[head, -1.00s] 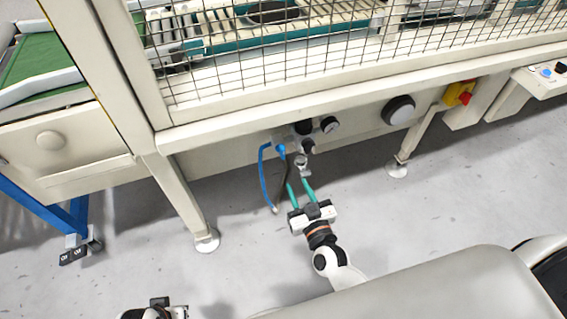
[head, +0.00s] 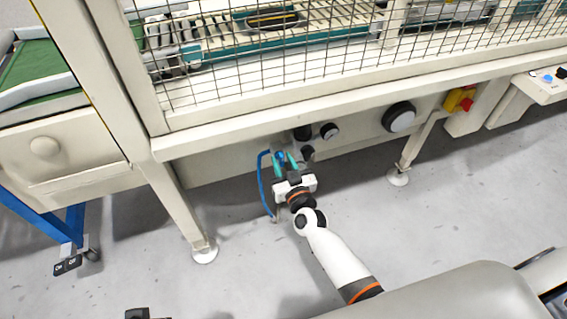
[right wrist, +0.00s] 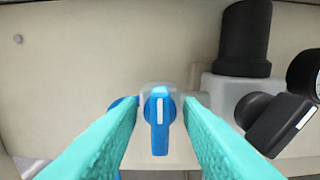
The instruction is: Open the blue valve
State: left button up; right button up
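The blue valve (right wrist: 160,132) is in the middle of the right wrist view, its lever hanging straight down with a white mark on its face. My right gripper (right wrist: 160,110) is open, with one teal finger on each side of the lever and a visible gap on both sides. In the head view my right gripper (head: 289,161) is up at the fittings under the machine's front beam, and its fingers partly hide the valve. Only a small dark part of my left gripper (head: 138,314) shows at the bottom edge; its fingers are not visible.
A blue hose (head: 262,180) hangs left of my right gripper. The machine's leg (head: 180,205) stands to the left. The floor in front is clear.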

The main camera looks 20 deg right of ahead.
jog(key=c, duration=0.7)
